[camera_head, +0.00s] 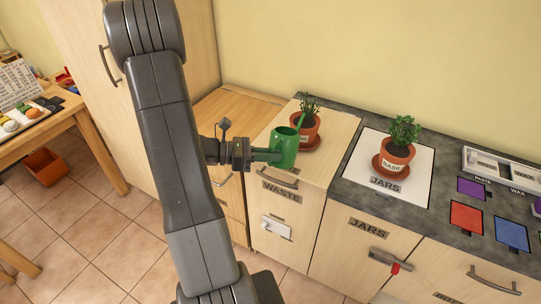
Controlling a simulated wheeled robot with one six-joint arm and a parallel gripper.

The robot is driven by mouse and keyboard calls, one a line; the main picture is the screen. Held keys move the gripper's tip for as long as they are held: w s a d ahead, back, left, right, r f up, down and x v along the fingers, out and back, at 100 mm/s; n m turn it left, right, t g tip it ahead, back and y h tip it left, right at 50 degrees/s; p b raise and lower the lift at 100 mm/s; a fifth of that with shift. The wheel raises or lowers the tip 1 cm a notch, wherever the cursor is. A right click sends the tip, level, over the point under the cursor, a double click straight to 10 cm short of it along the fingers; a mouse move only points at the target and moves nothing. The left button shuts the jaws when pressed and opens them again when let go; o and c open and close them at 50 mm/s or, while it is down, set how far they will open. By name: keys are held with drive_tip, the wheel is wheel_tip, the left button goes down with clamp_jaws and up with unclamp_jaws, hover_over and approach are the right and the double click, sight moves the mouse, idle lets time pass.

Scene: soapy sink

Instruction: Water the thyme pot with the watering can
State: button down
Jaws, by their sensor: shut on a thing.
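My gripper (258,154) is shut on the green watering can (284,150), holding it from its left side. The can is in front of a terracotta pot (312,135) with a thin, upright green herb (309,104), and its spout points up and right beside that pot. The can hides part of this pot, and I cannot read any label on it. A second terracotta pot (396,158) with a bushy green plant (403,130) stands to the right. Its small label is hard to read and looks like "SAGE". I cannot tell whether water is flowing.
The second pot stands on a white panel (420,190) by a "JARS" label (385,183). Coloured squares and a grey tray (500,170) lie farther right. A tall cabinet (200,40) stands at the back left. An orange bin (45,167) is on the tiled floor.

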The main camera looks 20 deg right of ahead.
drive_tip(key=s+a+r+p, duration=0.2)
drive_tip(key=s+a+r, duration=0.1)
drive_tip(key=s+a, duration=0.1)
drive_tip(key=shift+a, duration=0.3)
idle(0.3)
wheel_tip(320, 180, down, 7)
drive_tip(key=m+h+b, duration=0.2)
drive_tip(key=b, duration=0.7)
drive_tip(key=shift+w+d+m, duration=0.35)
drive_tip(key=shift+m, duration=0.05)
